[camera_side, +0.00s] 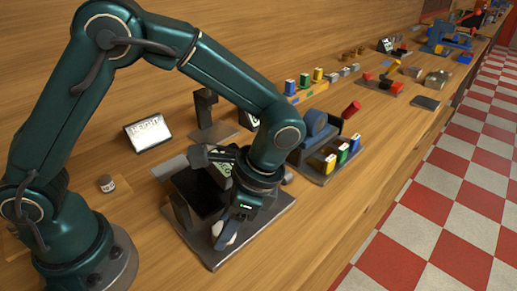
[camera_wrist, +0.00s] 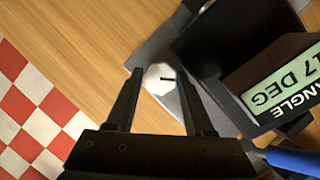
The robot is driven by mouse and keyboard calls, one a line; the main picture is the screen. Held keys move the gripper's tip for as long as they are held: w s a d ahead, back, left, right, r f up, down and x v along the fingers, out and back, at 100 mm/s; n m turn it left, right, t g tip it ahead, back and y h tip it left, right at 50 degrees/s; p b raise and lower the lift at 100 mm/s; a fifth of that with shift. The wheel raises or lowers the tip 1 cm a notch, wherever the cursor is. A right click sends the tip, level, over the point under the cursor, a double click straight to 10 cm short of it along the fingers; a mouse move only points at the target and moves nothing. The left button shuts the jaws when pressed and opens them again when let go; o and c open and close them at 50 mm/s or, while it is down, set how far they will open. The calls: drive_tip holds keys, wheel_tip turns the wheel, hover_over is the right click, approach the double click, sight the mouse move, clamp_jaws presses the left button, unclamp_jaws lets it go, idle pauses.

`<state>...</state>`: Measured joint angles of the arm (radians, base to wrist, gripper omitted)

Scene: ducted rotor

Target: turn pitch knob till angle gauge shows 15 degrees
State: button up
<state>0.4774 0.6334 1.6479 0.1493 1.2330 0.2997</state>
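The white faceted pitch knob (camera_wrist: 153,78) has a dark pointer mark toward the right in the wrist view. In the side view the knob (camera_side: 217,228) shows pale, partly hidden by my gripper. My gripper (camera_wrist: 161,78) is open, with one finger on each side of the knob and a visible gap to it. The gripper (camera_side: 226,236) also shows low over the plate in the side view. The angle gauge (camera_wrist: 283,84) has a pale green screen reading "ANGLE" and "17 DEG", cut off at the right edge. Whether the fingers are level with the knob is unclear.
The rotor rig stands on a grey base plate (camera_side: 258,222) on the wooden bench. A small jar (camera_side: 106,184) and a tilted tablet (camera_side: 148,133) are at left. A holder with coloured blocks (camera_side: 331,163) stands to the right. Bench front near the plate is clear.

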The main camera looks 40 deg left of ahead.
drive_tip(key=o, duration=0.3)
drive_tip(key=v, duration=0.8)
idle(0.4)
